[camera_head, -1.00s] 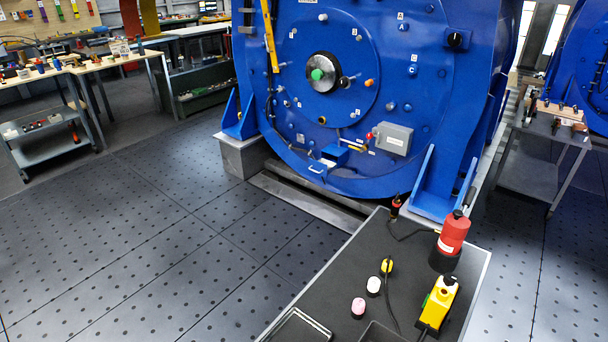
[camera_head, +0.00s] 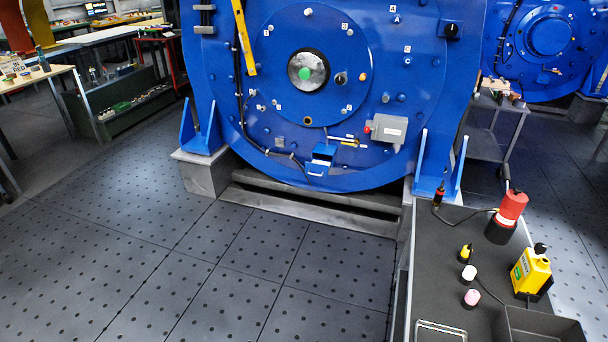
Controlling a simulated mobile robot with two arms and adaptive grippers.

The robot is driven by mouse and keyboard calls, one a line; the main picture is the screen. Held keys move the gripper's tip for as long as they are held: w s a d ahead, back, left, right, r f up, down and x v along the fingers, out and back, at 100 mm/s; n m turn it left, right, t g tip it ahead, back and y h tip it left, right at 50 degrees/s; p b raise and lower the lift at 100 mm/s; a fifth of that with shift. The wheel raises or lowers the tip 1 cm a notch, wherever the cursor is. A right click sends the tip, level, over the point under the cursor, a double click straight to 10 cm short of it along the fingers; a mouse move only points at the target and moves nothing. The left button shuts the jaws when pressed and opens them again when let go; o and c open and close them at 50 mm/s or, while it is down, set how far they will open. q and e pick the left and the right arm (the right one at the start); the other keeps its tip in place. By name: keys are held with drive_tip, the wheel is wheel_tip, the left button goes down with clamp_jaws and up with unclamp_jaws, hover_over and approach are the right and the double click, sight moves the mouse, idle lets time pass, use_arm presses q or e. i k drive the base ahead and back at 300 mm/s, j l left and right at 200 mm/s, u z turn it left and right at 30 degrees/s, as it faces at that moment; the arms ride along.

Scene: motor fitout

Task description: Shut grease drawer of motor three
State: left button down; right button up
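A big round blue motor (camera_head: 275,120) stands ahead in the head view. Low on its face a small blue drawer (camera_head: 318,168) with a pale handle sticks out, and its open top shows a dark inside. I cannot read a motor number or the drawer's label. A grey box (camera_head: 389,129) with a red knob sits above and to the right of the drawer. Neither of my grippers is in view.
A dark cart (camera_head: 445,255) at the lower right carries a red canister (camera_head: 508,210), a yellow bottle (camera_head: 530,270) and small capped containers. Open perforated floor (camera_head: 200,270) lies before the motor. A second blue motor (camera_head: 550,45) and benches stand behind.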

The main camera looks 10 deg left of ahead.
sight(318, 168)
drive_tip(key=i+j+z, duration=0.1)
drive_tip(key=j, duration=0.25)
drive_tip(key=i+j+z, duration=0.1)
drive_tip(key=i+j, duration=0.15)
drive_tip(key=i+j+z, duration=0.1)
drive_tip(key=j, duration=0.4)
drive_tip(key=i+j+z, duration=0.1)
drive_tip(key=j, duration=0.3)
drive_tip(key=i, duration=0.1)
